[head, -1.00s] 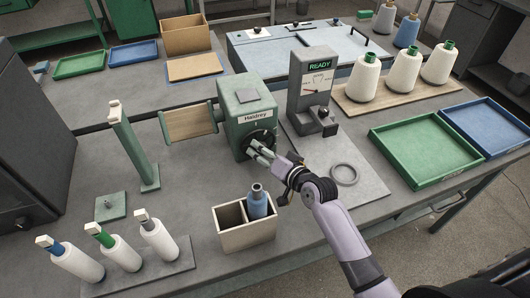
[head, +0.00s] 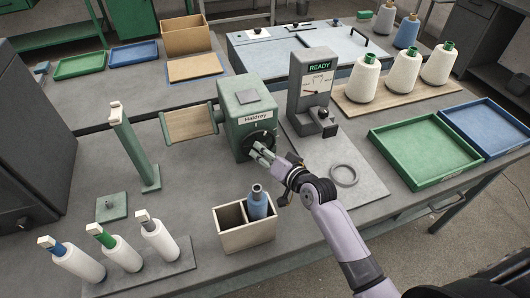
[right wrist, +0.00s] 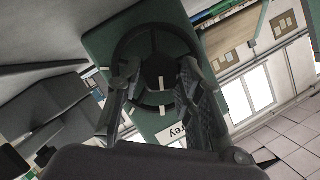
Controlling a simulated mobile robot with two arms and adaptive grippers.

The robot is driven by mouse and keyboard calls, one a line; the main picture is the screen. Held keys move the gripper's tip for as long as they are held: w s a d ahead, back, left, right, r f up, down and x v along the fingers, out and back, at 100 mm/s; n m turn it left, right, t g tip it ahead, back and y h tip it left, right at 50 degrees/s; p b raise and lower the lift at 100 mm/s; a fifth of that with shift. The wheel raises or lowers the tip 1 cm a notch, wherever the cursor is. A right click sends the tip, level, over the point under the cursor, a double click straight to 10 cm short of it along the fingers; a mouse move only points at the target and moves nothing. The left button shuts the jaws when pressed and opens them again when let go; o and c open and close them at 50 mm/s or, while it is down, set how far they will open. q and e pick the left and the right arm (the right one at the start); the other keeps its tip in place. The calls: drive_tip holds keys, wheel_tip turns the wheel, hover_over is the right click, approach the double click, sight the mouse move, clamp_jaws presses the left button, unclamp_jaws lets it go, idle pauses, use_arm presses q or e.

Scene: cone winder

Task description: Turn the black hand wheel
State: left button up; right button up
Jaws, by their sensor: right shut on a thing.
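The black hand wheel (head: 257,138) is on the front of the green Haldrey winder box (head: 239,110) in the head view. My right gripper (head: 256,149) reaches it from the lower right, fingers at the wheel's lower part. In the right wrist view the wheel (right wrist: 128,47) faces the camera, and the right gripper (right wrist: 158,75) has its two fingers on either side of the wheel's middle, shut on it. Just what part lies between the fingertips is hard to see. My left gripper is not in view.
A wooden box (head: 233,240) with a blue bottle-like cone (head: 257,204) stands in front of the winder. A grey gauge stand (head: 310,90) reading READY is to the right, with a grey ring (head: 344,175) near it. A green tray (head: 425,152) lies further right.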

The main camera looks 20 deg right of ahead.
drive_tip(key=n+p, duration=0.1)
drive_tip(key=p, duration=0.1)
drive_tip(key=n+h+p, duration=0.1)
drive_tip(key=p, duration=0.2)
drive_tip(key=shift+a+r+g, duration=0.1)
drive_tip(key=shift+r+g, duration=0.2)
drive_tip(key=shift+r, duration=0.1)
drive_tip(key=shift+f+n+h+p, duration=0.25)
drive_tip(key=shift+n+h+p, duration=0.25)
drive_tip(key=shift+n+p, duration=0.15)
drive_tip(key=shift+f, duration=0.1)
drive_tip(key=o, duration=1.2)
drive_tip(key=shift+c, duration=0.2)
drive_tip(key=v, duration=1.2)
